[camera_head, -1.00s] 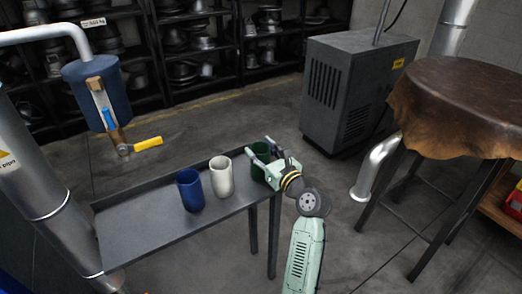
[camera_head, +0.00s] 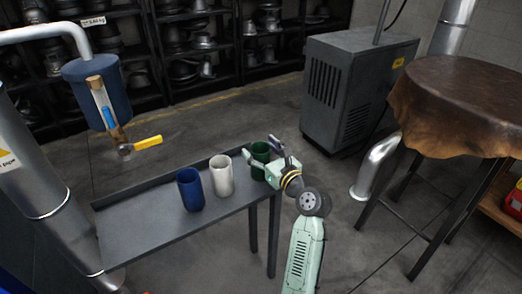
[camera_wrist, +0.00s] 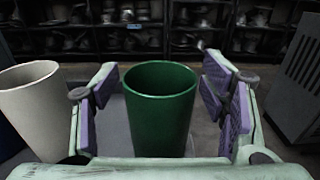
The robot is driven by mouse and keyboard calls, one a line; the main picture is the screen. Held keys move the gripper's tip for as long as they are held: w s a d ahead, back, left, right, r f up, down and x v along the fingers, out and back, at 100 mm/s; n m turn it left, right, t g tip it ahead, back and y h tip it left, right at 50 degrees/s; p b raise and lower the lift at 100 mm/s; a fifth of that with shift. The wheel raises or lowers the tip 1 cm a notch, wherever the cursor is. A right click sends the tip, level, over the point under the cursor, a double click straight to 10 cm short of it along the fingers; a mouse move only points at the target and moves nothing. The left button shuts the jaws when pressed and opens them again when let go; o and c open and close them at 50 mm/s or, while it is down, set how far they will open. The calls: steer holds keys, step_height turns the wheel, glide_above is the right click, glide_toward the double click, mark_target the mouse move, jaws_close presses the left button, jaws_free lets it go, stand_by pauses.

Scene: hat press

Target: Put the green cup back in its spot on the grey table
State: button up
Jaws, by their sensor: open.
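The green cup (camera_head: 260,155) stands upright at the right end of the grey table (camera_head: 150,236), partly hidden by my gripper in the head view. In the wrist view the green cup (camera_wrist: 160,112) stands between my two fingers, with a gap on each side. My gripper (camera_head: 262,150) is open around the cup; its purple-padded fingers also show in the wrist view (camera_wrist: 160,95). A white cup (camera_head: 222,176) and a blue cup (camera_head: 190,189) stand to the left of the green cup on the same table.
The left part of the table is bare. A blue tank with a yellow-handled valve (camera_head: 147,143) hangs above its far left. A grey machine cabinet (camera_head: 355,92) and a leather-covered round table (camera_head: 465,100) stand to the right. Shelves of metal forms line the back.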

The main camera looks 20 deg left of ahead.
steer(key=b+v, duration=0.1)
steer(key=v, duration=1.1)
steer(key=shift+r, duration=0.15)
